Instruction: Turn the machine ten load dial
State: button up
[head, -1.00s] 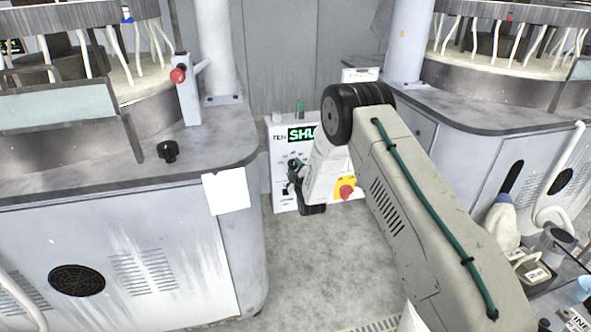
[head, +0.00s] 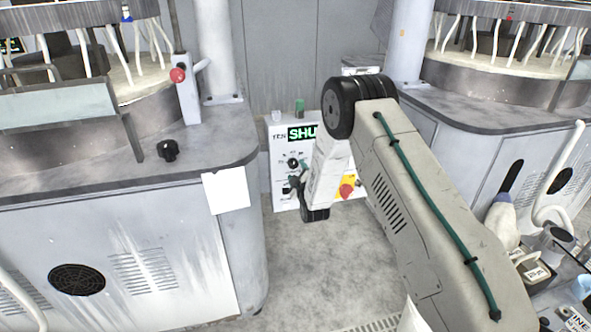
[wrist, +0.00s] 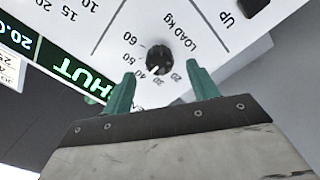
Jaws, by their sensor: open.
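The load dial (wrist: 159,60) is a black round knob on a white panel, under the lettering LOAD kg. It appears upside down in the wrist view, with a scale of numbers around it. Its white mark points roughly between 30 and 40. My gripper (wrist: 160,75) has two green fingers, spread apart and empty, pointing at the dial from either side. I cannot tell whether they touch it. In the head view the machine ten panel (head: 281,152) stands between two machines; my arm hides part of it. A black knob (head: 293,163) shows beside my wrist.
A green-lit display (head: 301,133) is at the panel's top. A red button on yellow (head: 346,190) is right of my wrist. A grey machine (head: 130,250) stands left and another (head: 500,110) right. The floor (head: 310,270) before the panel is clear.

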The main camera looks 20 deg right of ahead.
jog(key=shift+s, duration=2.25)
jog(key=s+f+m+g, duration=0.35)
jog(key=f+g, duration=0.25)
jog(key=f, duration=0.3)
jog(key=s+r+m+g, duration=0.1)
jog(key=s+r+g, duration=0.1)
jog(key=s+g, duration=0.3)
jog(key=s+d+r+m+g, duration=0.1)
jog(key=s+r+m+g, duration=0.1)
jog(key=s+r, duration=1)
jog(key=s+d+r+m+g, duration=0.1)
jog(key=s+r+m, duration=0.1)
jog(key=s+r, duration=1)
jog(key=s+d+r+m+g, duration=0.1)
jog(key=s+r+m+g, duration=0.1)
jog(key=s+r, duration=1)
jog(key=shift+s+r+m+g, duration=0.3)
jog(key=shift+s+r+m, duration=0.1)
jog(key=shift+s, duration=4.45)
